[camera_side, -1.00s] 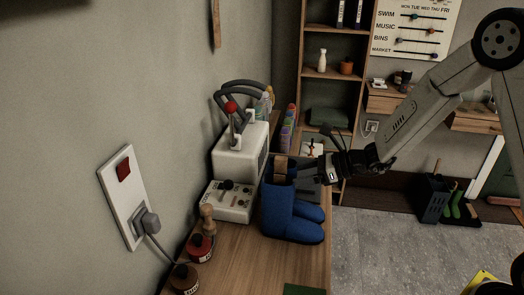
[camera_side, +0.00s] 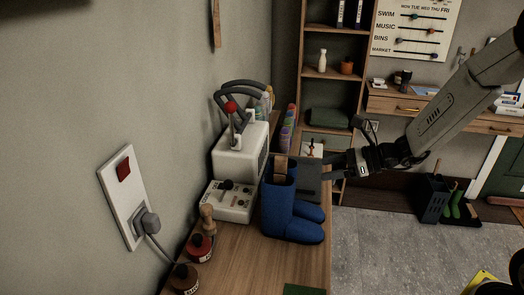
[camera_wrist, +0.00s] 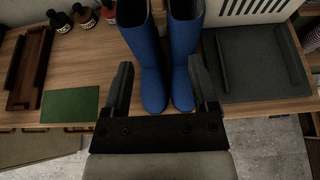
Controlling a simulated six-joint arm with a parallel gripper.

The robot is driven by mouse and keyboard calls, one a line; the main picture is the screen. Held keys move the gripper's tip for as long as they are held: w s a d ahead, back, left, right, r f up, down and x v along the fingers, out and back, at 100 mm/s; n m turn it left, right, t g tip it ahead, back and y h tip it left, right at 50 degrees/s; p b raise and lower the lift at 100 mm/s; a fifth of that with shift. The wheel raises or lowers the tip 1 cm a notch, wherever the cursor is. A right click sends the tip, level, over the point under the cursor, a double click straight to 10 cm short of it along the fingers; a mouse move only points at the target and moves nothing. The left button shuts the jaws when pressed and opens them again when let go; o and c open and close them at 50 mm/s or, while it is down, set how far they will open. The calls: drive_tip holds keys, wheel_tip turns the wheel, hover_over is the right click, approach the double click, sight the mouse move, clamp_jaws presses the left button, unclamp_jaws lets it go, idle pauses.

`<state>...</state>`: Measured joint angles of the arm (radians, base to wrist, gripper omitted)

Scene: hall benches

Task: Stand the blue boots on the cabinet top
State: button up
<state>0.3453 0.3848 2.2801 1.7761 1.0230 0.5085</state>
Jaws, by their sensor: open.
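The blue boots (camera_side: 290,212) stand upright as a pair on the wooden cabinet top (camera_side: 245,262), toes toward the front edge. They also show in the wrist view (camera_wrist: 153,62), side by side, with their upper ends cut off by the frame. My gripper (camera_side: 334,166) is in front of the boots, off to their right in the side view. In the wrist view my gripper (camera_wrist: 160,85) is open, with one finger to each side of the pair, nearer the camera than the boots. I see no finger touching them.
A white machine (camera_side: 240,150) with a red-knobbed lever stands behind the boots. In the wrist view, a green mat (camera_wrist: 70,104) and wooden tray (camera_wrist: 29,68) lie left, and a dark grey tray (camera_wrist: 258,68) right. Bare wood shows between mat and boots.

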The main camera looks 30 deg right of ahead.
drive_tip(key=s+a+f+n+g+h, duration=0.2)
drive_tip(key=s+a+f+n+g, duration=0.2)
drive_tip(key=s+n+g, duration=0.35)
drive_tip(key=s+d+n+h, duration=0.4)
drive_tip(key=s+n+h, duration=0.2)
drive_tip(key=n, duration=1.3)
drive_tip(key=shift+s+d+f+h, duration=0.2)
drive_tip(key=shift+s+f+h, duration=0.25)
drive_tip(key=shift+h, duration=0.35)
drive_tip(key=shift+n+t, duration=0.25)
